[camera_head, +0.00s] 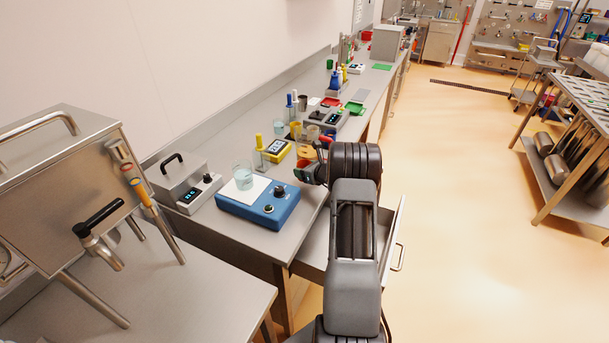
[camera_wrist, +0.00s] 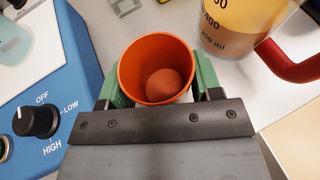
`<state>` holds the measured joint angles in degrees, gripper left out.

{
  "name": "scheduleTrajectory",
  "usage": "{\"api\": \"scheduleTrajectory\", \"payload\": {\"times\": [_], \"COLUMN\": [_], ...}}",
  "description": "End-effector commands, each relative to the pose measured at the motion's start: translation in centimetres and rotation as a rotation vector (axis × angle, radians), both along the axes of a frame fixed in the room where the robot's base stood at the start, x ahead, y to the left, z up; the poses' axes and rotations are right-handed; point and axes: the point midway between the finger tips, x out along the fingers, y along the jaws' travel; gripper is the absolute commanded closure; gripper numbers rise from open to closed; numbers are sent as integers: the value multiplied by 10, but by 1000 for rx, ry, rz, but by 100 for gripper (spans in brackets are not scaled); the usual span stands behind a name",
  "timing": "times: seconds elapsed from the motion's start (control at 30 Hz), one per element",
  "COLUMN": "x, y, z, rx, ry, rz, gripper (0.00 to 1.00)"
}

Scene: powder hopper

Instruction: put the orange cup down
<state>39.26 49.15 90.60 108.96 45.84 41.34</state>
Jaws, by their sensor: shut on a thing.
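My gripper (camera_wrist: 158,84) is shut on the orange cup (camera_wrist: 158,48), with a green finger pad on either side of it. The cup's open mouth faces the wrist camera, and a rounded brownish-orange patch shows inside at the bottom. In the head view my gripper (camera_head: 304,173) is over the bench near its front edge, right of the blue hotplate; my arm hides most of the cup there. I cannot tell whether the cup's base touches the bench.
The blue hotplate (camera_head: 260,211) bears a glass beaker (camera_head: 243,176). A measuring jug (camera_wrist: 228,28) with a red handle (camera_wrist: 290,64) stands close right of the cup in the wrist view. A yellow device (camera_head: 274,152) is behind. Little bare bench shows around the cup.

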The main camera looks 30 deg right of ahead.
Motion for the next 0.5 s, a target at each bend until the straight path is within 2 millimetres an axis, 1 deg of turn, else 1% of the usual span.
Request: {"api": "scheduleTrajectory", "payload": {"times": [0.1,0.2,0.5], "x": [-1,-1,-1], "y": [0,0,0], "z": [-15,-24,-27], "rx": [3,2,1], "ry": [4,3,1], "rz": [-2,0,0], "gripper": [64,64,64]}}
